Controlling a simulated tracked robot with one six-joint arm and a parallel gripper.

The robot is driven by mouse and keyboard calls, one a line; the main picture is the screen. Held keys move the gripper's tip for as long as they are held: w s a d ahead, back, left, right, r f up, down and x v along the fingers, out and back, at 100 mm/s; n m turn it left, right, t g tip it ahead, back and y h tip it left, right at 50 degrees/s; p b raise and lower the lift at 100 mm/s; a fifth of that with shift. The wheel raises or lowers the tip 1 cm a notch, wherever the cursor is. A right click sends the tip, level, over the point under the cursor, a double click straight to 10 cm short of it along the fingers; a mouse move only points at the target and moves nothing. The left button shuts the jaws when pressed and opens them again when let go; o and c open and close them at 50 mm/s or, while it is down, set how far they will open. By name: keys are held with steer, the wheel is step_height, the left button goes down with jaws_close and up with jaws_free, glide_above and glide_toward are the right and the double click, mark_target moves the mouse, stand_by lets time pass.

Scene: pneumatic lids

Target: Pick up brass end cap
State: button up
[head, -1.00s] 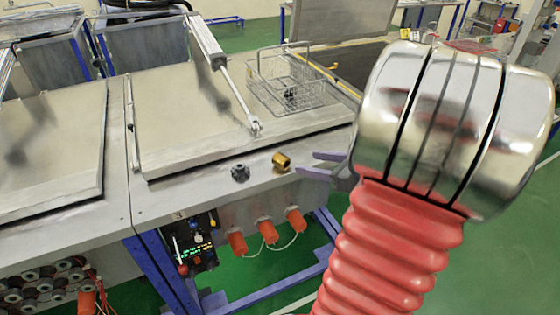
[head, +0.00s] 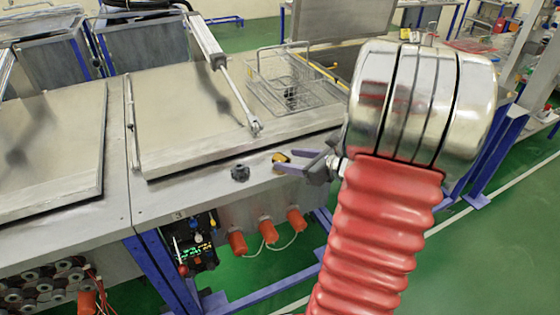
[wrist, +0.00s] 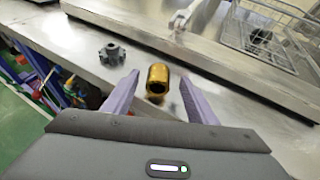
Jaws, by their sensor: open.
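The brass end cap (wrist: 157,80) is a small gold cylinder lying on the steel ledge in front of a closed lid. In the wrist view it shows ahead of and between the two purple fingers of my gripper (wrist: 158,97), with space on both sides. In the head view the cap (head: 281,157) is partly hidden behind the fingers of my gripper (head: 287,162). The gripper is open and holds nothing. From these views I cannot tell its exact height above the ledge.
A dark knobbed part (head: 240,173) sits on the ledge left of the cap. The steel lid (head: 200,110) with its pneumatic cylinder (head: 225,75) rises behind. A wire basket (head: 300,80) stands on the lid. Orange caps (head: 267,231) hang on the front panel below.

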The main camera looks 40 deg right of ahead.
mark_target(284, 159)
steer(key=shift+x, duration=2.65)
steer(key=shift+a, duration=0.15)
steer(key=shift+s, duration=0.1)
steer(key=shift+c, duration=0.6)
jaws_close()
